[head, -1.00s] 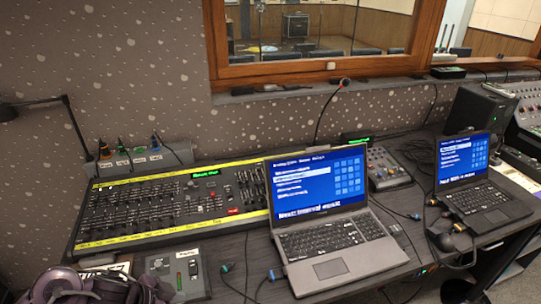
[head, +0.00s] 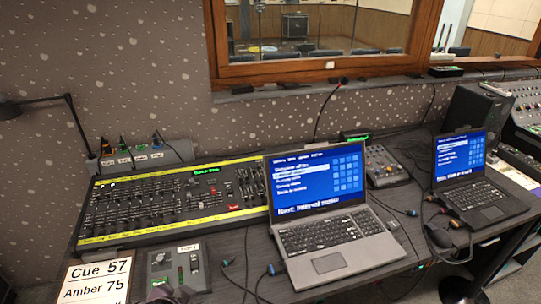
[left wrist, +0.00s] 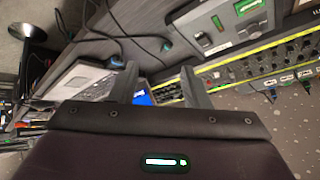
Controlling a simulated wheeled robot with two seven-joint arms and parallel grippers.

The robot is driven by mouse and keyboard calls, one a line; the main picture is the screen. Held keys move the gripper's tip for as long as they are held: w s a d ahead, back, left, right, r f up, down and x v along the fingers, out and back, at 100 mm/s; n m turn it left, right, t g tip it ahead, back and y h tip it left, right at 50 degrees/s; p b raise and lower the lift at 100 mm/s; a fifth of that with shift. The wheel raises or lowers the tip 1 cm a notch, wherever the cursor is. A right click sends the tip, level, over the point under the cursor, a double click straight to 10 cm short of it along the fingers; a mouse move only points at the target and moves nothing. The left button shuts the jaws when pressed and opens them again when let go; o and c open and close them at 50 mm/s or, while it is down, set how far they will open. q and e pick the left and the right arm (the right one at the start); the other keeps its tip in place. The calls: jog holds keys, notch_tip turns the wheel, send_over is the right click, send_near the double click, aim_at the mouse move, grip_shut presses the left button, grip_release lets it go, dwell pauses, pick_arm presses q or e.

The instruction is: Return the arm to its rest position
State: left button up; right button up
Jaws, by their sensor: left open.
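In the wrist view the lighting desk (left wrist: 262,68) and a small fader box (left wrist: 222,28) lie beyond the fingers. The head view shows the lighting desk (head: 150,240) with yellow strips and a green display. The small fader box (head: 178,268) sits in front of it with a green light. My right gripper is in neither view.
A card reading "Cue 57 Amber 75" (head: 97,278) is at the lower left. A laptop (head: 335,235) stands right of the desk, with a second laptop (head: 470,185) farther right. A lamp (head: 35,104) rises at the left. Cables (head: 245,275) lie along the front.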

pick_arm(q)
jog(key=s+a+n+g+y, duration=0.15)
jog(key=s+n+g, duration=0.25)
jog(key=s, duration=0.5)
jog(key=s+a+f+g, duration=0.1)
jog(key=s+f, duration=0.1)
jog(key=f, duration=1.4)
jog(key=s+f+g, duration=0.1)
jog(key=s+f, duration=0.1)
jog(key=f, duration=1.4)
jog(key=s+a+f, duration=0.1)
jog(key=s+f, duration=0.7)
jog(key=s, duration=0.1)
jog(key=s+a+f, duration=0.2)
jog(key=s+f, duration=0.7)
jog(key=shift+s+a+g, duration=0.15)
jog(key=shift+a+g, duration=0.15)
jog(key=shift+g, duration=0.1)
